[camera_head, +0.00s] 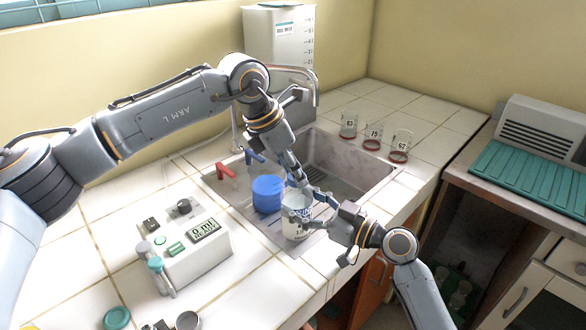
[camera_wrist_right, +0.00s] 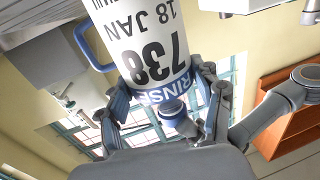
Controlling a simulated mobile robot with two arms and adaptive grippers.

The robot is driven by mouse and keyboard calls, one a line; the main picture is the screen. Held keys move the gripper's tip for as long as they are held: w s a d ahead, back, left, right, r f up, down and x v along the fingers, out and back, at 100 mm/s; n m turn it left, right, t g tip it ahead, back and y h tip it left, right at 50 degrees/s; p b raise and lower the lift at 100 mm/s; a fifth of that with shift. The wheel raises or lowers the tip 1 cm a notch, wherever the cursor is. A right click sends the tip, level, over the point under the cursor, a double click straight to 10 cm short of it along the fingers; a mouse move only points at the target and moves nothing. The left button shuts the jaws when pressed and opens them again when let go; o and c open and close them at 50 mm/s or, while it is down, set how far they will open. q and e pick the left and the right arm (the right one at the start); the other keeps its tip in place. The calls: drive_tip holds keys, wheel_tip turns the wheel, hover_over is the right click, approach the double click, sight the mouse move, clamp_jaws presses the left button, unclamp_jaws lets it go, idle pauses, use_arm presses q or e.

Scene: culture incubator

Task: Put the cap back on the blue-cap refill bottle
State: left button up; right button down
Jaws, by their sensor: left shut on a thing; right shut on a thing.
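The white refill bottle (camera_head: 296,229) stands upright at the front of the sink area, its label facing the front. My right gripper (camera_head: 305,217) is shut around its side. In the right wrist view the bottle (camera_wrist_right: 130,30) fills the top centre, label upside down, reading 738 and 18 JAN, between the fingers of my right gripper (camera_wrist_right: 165,98). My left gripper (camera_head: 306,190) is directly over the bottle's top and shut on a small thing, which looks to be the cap.
A blue cylindrical container (camera_head: 268,194) stands just left of the bottle. The sink (camera_head: 345,170) lies behind, with red (camera_head: 226,170) and blue tap handles. Several beakers (camera_head: 373,136) stand at the back right.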

use_arm(q)
drive_tip(key=m, duration=0.1)
drive_tip(key=m+g, duration=0.1)
drive_tip(key=m, duration=0.1)
drive_tip(key=m+g, duration=0.1)
drive_tip(key=m, duration=0.1)
drive_tip(key=shift+w+h, duration=0.25)
drive_tip(key=shift+h, duration=0.05)
drive_tip(key=m+g, duration=0.1)
drive_tip(key=m, duration=0.2)
drive_tip(key=shift+w, duration=0.15)
drive_tip(key=m+g, duration=0.1)
drive_tip(key=m, duration=0.1)
drive_tip(key=m+y, duration=0.1)
drive_tip(key=m, duration=0.1)
drive_tip(key=shift+w+d+m+g, duration=0.2)
drive_tip(key=shift+m+g, duration=0.2)
drive_tip(key=shift+a+m+g, duration=0.1)
drive_tip(key=shift+m+g, duration=0.2)
drive_tip(key=shift+m, duration=0.7)
drive_tip(key=o, duration=0.7)
drive_tip(key=shift+c, duration=0.2)
drive_tip(key=shift+c, duration=0.3)
